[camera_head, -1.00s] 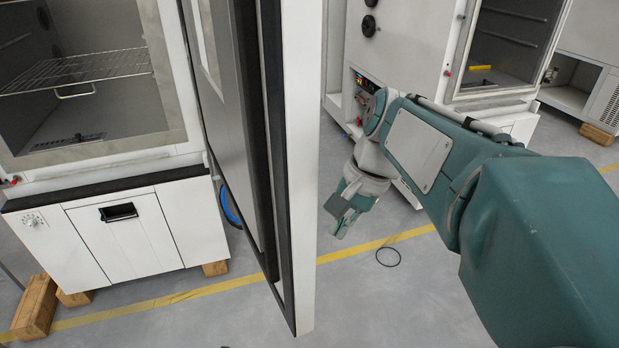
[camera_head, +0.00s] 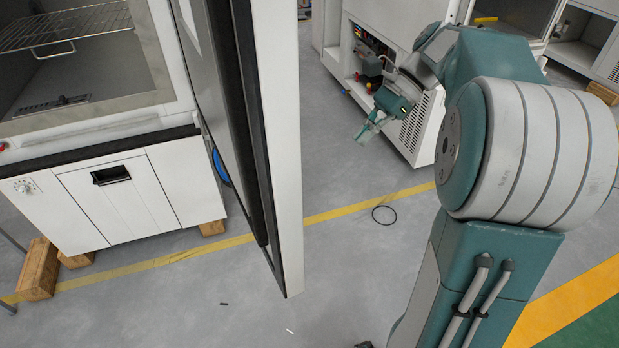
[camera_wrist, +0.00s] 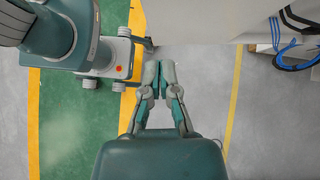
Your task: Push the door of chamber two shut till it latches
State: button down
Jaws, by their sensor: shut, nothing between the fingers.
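The chamber (camera_head: 100,200) with an open front stands at left in the head view; no number is readable on it. Its door (camera_head: 278,160) stands wide open, seen nearly edge-on, with its dark-gasketed inner side towards the chamber. My gripper (camera_head: 362,137) is right of the door's outer side in the picture, with floor showing between them. In the wrist view, my gripper (camera_wrist: 158,66) has its fingertips together and empty, near the lower edge of a white panel (camera_wrist: 195,20). I cannot tell whether they touch it. The latch is not discernible.
Another white chamber (camera_head: 425,125) stands behind my gripper, with an open service bay. A black ring (camera_head: 383,215) lies on the floor by a yellow line. Wooden blocks (camera_head: 37,270) support the left chamber. Grey floor below the door is mostly clear.

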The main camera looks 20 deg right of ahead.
jog(key=s+a+f, duration=0.1)
jog(key=a+f, duration=0.6)
jog(key=a, duration=0.5)
jog(key=shift+s, duration=0.25)
jog(key=shift+d, duration=0.15)
